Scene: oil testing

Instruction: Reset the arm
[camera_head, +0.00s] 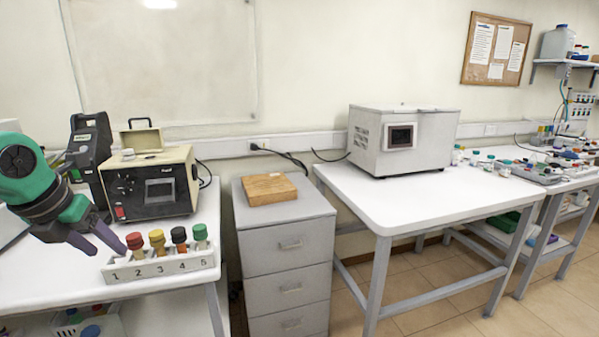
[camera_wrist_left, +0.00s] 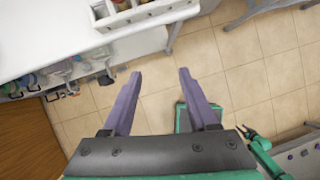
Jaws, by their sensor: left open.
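My left arm reaches in from the left in the head view. Its gripper (camera_head: 108,252) is open and empty, tilted down above the left table, just left of the sample rack. In the left wrist view the two purple fingers (camera_wrist_left: 160,74) are spread with floor tiles behind them. The white numbered rack (camera_head: 160,267) holds bottles with red (camera_head: 135,241), yellow (camera_head: 157,237), black (camera_head: 179,235) and green (camera_head: 200,232) caps. In the left wrist view a green arm, seemingly my right, ends in a small dark gripper (camera_wrist_left: 246,132); its opening is too small to judge.
Behind the rack stands a beige tester (camera_head: 150,185) with a screen. A grey drawer cabinet (camera_head: 285,250) carries a wooden block (camera_head: 269,189). A white box machine (camera_head: 402,141) stands on the right table (camera_head: 430,200), whose front is clear.

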